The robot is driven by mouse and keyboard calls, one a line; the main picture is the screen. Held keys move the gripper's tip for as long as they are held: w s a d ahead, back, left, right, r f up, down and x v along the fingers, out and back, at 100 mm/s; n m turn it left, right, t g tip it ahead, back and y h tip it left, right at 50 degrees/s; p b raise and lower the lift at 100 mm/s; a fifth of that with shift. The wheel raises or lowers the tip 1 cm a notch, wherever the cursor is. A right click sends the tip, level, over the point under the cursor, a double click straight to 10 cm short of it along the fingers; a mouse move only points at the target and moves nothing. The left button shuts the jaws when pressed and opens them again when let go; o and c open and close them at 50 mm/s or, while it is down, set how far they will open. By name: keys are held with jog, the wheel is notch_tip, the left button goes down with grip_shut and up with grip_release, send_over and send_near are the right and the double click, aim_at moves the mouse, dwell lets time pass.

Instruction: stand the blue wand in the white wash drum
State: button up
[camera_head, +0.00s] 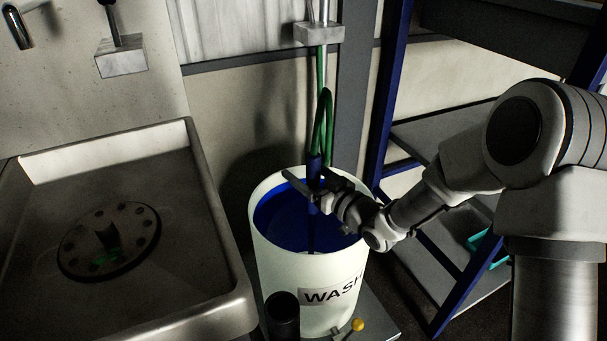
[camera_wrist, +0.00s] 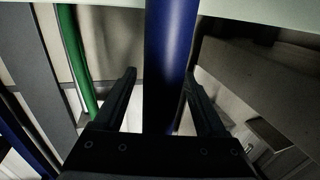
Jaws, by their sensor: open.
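The white wash drum (camera_head: 290,262) stands right of the sink, with a deep blue interior or liquid and the label WASH. The blue wand (camera_head: 314,164) is upright over the drum opening, its dark thin shaft reaching down inside. Whether its lower end touches the bottom is hidden. A green hose (camera_head: 325,118) loops up from its top. My gripper (camera_head: 315,184) is at the wand, above the drum's opening. In the wrist view the open fingers (camera_wrist: 160,74) have the wand (camera_wrist: 170,50) between them, with a visible gap on the left and the right finger close to it.
A metal sink (camera_head: 190,165) with a round drain plate (camera_head: 108,240) is at left. A dark cylinder (camera_head: 283,315) and a yellow knob (camera_head: 358,325) are by the drum's base. A blue-framed shelf (camera_head: 388,100) stands behind my arm. A bracketed pole (camera_head: 322,65) rises behind the drum.

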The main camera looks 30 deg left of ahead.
notch_tip(320, 180, up, 30)
jog(key=p, duration=1.6)
jog(key=shift+r, duration=0.1)
